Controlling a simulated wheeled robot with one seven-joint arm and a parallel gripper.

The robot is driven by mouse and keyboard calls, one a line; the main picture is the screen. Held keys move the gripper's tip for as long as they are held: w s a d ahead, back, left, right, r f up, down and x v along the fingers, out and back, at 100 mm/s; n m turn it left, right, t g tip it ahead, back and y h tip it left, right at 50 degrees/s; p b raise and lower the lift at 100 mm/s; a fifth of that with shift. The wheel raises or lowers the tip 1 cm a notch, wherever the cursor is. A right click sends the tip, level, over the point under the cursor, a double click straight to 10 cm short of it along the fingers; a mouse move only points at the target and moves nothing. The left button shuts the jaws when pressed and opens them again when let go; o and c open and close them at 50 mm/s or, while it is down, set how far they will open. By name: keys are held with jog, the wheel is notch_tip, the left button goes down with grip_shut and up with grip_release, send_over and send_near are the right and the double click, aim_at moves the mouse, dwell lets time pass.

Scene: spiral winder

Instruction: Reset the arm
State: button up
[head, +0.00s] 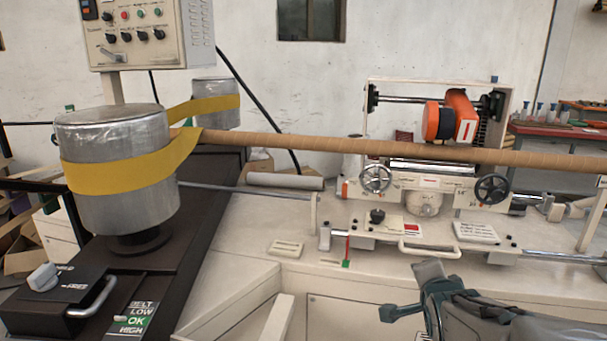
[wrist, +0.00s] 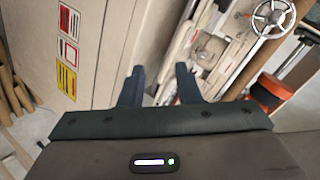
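My gripper (head: 408,290) shows at the lower right of the head view, in front of the winder's front panel and below the carriage. In the wrist view my gripper (wrist: 160,84) has its two dark fingers apart, with nothing between them. It is open and empty. My arm runs from it to the lower right corner of the head view.
The winder bed (head: 265,222) and carriage with two handwheels (head: 376,179) stand behind the gripper. A long brown tube (head: 330,147) crosses above, with a yellow belt (head: 120,172) around metal drums at left.

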jog(key=s+a+r+n+g+y+p, duration=0.3)
jog(key=s+a+r+n+g+p, duration=0.5)
jog(key=s+n, duration=0.7)
jog(key=a+r+n+p, duration=0.1)
jog(key=a+r+p, duration=0.1)
jog(key=a+p, duration=0.2)
jog(key=shift+g+y+p, duration=0.3)
jog(key=shift+g+p, duration=0.1)
jog(key=shift+p, duration=0.1)
dwell(0.8)
